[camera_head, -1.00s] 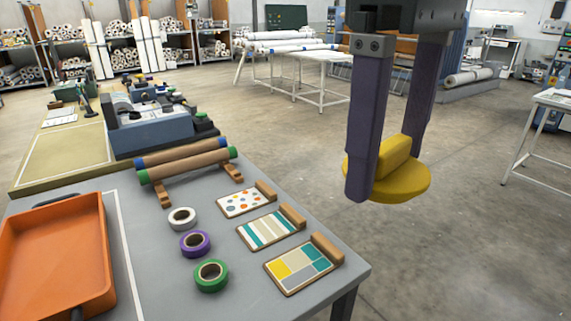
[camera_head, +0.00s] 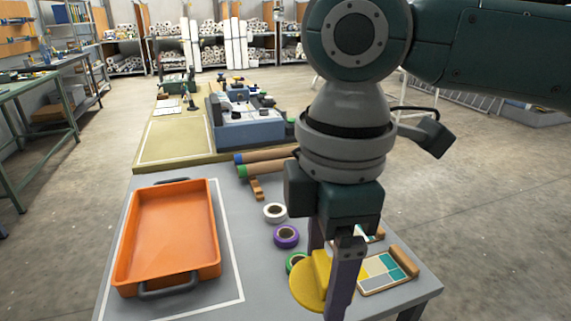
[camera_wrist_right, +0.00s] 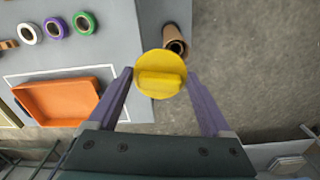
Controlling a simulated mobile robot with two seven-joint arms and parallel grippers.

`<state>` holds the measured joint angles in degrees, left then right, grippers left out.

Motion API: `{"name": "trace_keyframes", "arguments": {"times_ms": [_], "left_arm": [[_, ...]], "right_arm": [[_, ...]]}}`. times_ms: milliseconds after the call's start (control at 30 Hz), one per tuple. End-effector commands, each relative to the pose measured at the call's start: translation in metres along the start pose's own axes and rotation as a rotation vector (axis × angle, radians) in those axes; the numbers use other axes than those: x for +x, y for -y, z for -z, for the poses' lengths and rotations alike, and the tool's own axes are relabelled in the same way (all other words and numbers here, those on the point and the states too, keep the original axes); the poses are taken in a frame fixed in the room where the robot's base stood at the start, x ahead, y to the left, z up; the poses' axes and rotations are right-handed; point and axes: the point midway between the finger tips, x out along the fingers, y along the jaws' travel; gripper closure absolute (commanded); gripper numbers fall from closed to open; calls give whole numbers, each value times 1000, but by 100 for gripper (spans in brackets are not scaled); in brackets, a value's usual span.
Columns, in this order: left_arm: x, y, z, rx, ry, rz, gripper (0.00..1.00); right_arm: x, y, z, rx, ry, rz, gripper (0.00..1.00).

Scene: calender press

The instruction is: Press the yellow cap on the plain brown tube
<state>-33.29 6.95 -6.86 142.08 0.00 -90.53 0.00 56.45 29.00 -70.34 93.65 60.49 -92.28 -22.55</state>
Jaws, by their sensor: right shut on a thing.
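My right gripper (camera_head: 328,288) is shut on the yellow cap (camera_head: 307,284), gripping its raised bar above the grey table's near part. In the right wrist view the round yellow cap (camera_wrist_right: 160,76) shows between the two purple fingers. A brown tube (camera_wrist_right: 176,38) with a dark open end shows just beyond the cap there, at the table's edge. The cap lies close to it in the picture, but I cannot tell whether they touch or what holds the tube. The brown tube is not visible in the head view. My left gripper is not in view.
An orange tray (camera_head: 122,262) stands at the table's left. White (camera_head: 275,204), purple (camera_head: 287,227) and green tape rolls lie beside my right arm, near sample boards (camera_head: 412,264). Tubes with coloured ends (camera_head: 262,168) rest on a wooden rack behind.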

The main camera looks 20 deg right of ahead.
Motion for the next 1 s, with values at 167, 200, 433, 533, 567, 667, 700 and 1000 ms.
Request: {"name": "trace_keyframes", "arguments": {"times_ms": [167,200,433,533,567,667,700,1000], "left_arm": [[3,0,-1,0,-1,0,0],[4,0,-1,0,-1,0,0],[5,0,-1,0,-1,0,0],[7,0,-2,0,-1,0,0],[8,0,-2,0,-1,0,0],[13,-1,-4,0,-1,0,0],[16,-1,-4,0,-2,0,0],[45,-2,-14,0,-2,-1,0]], "right_arm": [[53,22,11,-382,1,16,69],[61,26,13,-451,1,17,69],[87,40,17,-686,5,22,69],[91,41,18,-713,6,22,69],[92,41,18,-715,6,22,69],[97,41,17,-715,6,21,69],[99,41,17,-715,6,21,69],[125,41,17,-713,6,20,69]]}}
